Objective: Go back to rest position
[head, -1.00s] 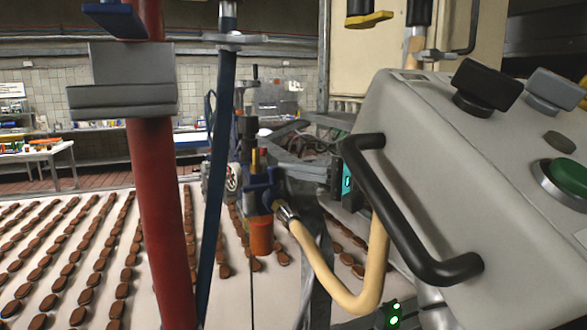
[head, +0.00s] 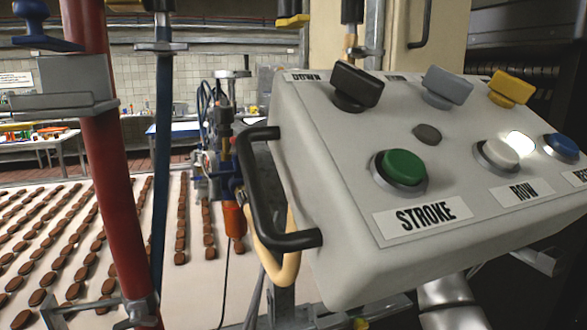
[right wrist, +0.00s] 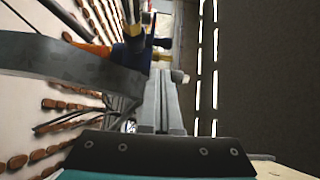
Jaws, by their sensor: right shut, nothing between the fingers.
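My right gripper (right wrist: 162,88) shows in the right wrist view. Its two grey fingers lie together, shut, with nothing between them. Conveyor rows and dark machinery lie beyond it. In the head view neither gripper is in the picture. A pale rounded part under the control box may be an arm link, but I cannot tell for sure. My left gripper shows in no view.
A grey control box (head: 330,245) with a green STROKE button (head: 403,166), a white ROW button (head: 497,154) and a black handle (head: 253,200) fills the right. A red post (head: 112,180) stands left. Rows of brown biscuits (head: 38,297) cover the white conveyor.

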